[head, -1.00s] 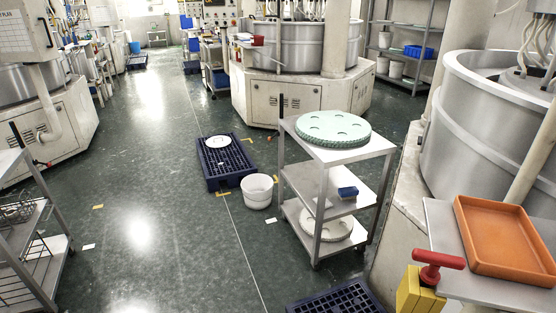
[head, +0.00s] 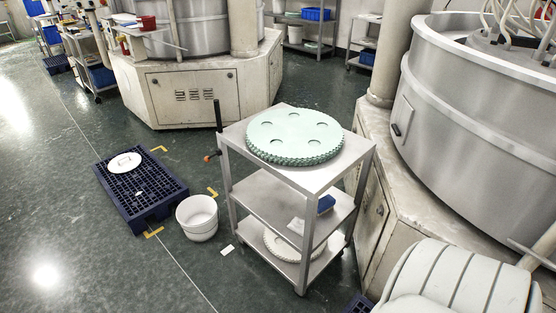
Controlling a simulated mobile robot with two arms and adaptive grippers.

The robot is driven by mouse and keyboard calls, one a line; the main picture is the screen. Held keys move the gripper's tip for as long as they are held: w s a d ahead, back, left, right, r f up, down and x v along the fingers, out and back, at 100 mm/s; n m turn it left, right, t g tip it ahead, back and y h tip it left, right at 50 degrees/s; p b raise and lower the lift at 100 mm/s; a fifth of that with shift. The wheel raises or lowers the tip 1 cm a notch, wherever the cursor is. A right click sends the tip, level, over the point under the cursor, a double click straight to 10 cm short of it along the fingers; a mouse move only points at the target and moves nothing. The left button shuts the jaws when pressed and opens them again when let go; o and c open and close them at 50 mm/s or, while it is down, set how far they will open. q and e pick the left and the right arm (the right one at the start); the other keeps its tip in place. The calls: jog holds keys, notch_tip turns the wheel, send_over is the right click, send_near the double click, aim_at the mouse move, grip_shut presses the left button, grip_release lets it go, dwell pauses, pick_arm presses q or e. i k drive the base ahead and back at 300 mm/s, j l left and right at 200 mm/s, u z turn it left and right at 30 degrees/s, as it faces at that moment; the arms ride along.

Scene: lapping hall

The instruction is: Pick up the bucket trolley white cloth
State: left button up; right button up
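A steel three-tier trolley (head: 232,150) stands mid-view beside a white bucket (head: 198,220) on the floor. A pale green notched disc (head: 295,134) with several round recesses covers much of the top shelf. A whitish ring-shaped disc (head: 283,247) lies on the bottom shelf. Neither of my grippers is in view.
A dark blue pallet (head: 150,203) with a white lid (head: 125,162) lies left of the bucket. A large steel-drum machine (head: 455,120) stands close on the trolley's right. Another machine (head: 195,92) stands behind. Open floor (head: 60,230) lies at left and front left.

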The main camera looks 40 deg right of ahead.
aim_at(297, 225)
jog(key=i+z, duration=0.3)
jog(key=i, duration=0.15)
jog(key=i+j+z, duration=0.1)
jog(key=i+z, duration=0.25)
jog(key=i+j+z, duration=0.3)
jog(key=i, duration=0.2)
jog(key=l, duration=0.1)
